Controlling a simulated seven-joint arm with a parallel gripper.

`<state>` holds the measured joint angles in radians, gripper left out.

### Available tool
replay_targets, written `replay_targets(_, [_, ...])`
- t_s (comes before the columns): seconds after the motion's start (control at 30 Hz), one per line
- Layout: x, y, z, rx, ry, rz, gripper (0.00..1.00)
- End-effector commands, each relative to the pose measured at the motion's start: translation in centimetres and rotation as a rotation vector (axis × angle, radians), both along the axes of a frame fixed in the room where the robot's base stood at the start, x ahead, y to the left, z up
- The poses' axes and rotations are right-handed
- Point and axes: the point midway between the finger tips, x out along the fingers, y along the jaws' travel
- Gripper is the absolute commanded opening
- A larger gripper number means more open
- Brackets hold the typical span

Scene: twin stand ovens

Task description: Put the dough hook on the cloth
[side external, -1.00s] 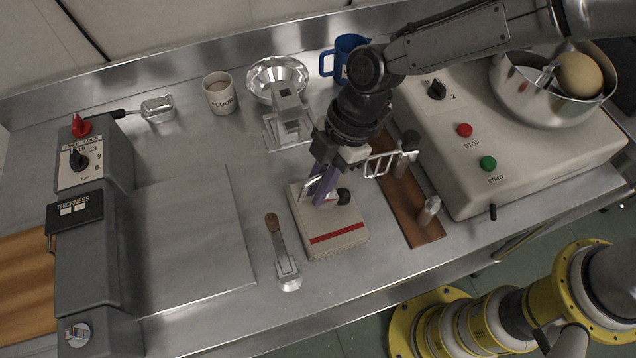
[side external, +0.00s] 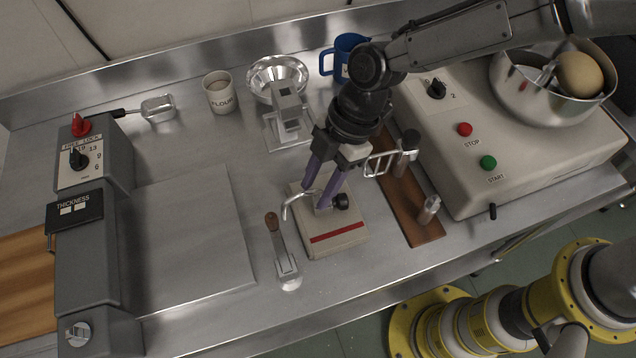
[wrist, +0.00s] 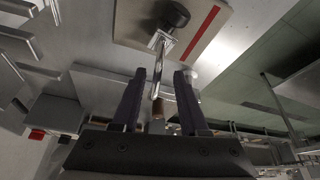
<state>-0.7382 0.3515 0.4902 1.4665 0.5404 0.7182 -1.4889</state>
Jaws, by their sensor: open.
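The beige cloth with a red stripe (side external: 336,241) lies flat on the steel table, near the middle of the side view; part of it shows in the wrist view (wrist: 206,42). The dough hook (side external: 291,201), a bent metal rod with a black knob, rests on the cloth. Its curved end reaches past the cloth's left edge. My gripper (side external: 314,203) is open low over the cloth. In the wrist view the hook's metal shaft (wrist: 158,68) runs between the two parted purple fingers. Whether a finger still touches it I cannot tell.
A brown-tipped metal tool (side external: 284,262) lies just left of the cloth. A wooden board (side external: 417,222) with a small shaker (side external: 429,209) lies to the right, beside the mixer base (side external: 520,150). The sheeter plate (side external: 190,235) is bare.

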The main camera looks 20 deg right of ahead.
Motion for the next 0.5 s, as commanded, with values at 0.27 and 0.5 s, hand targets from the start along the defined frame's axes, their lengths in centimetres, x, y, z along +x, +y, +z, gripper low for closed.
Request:
replay_targets(0.27, [0.6, -1.9, 4.9, 0.003, -0.004, -0.003, 0.43])
replay_targets(0.5, [1.0, -3.6, 8.9, 0.002, -0.002, -0.002, 0.43])
